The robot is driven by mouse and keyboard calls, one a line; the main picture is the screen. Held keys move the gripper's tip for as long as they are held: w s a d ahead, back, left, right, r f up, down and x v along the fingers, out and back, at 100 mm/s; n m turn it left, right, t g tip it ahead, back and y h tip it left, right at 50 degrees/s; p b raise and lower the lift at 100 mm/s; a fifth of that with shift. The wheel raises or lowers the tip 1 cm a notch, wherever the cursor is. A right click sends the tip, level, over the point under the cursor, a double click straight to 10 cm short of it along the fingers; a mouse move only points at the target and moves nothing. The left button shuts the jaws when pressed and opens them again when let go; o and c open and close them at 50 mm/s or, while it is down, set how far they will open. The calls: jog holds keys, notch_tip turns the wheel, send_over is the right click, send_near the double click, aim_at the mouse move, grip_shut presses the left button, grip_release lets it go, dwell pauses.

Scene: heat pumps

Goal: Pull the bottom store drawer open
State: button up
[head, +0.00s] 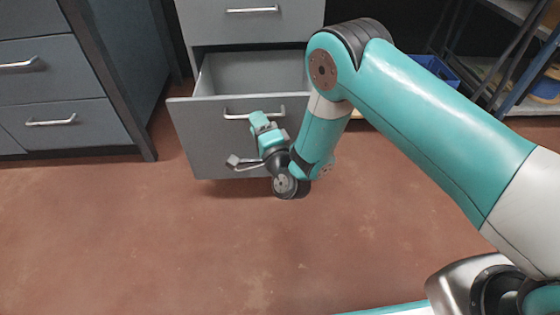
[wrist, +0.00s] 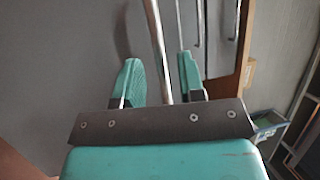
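The bottom store drawer (head: 205,140) is a grey drawer pulled well out of its cabinet, with its empty-looking inside showing in the head view. Its metal bar handle (head: 235,116) runs across the upper part of the front. My gripper (head: 259,118) is at the handle, in front of the drawer. In the wrist view the handle bar (wrist: 156,35) passes between the two teal fingers of my gripper (wrist: 160,82). The fingers stand apart, with a gap on both sides of the bar. Part of the drawer front is hidden behind my wrist.
A closed upper drawer (head: 250,22) is above the open one. A dark grey cabinet (head: 60,90) with handles stands at the left. Shelving with a blue bin (head: 437,70) is at the back right. The brown floor (head: 130,240) in front is clear.

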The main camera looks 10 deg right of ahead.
jog(key=b+v, duration=1.4)
jog(key=b, duration=0.3)
jog(key=shift+s+b, duration=0.2)
jog(key=shift+b, duration=0.2)
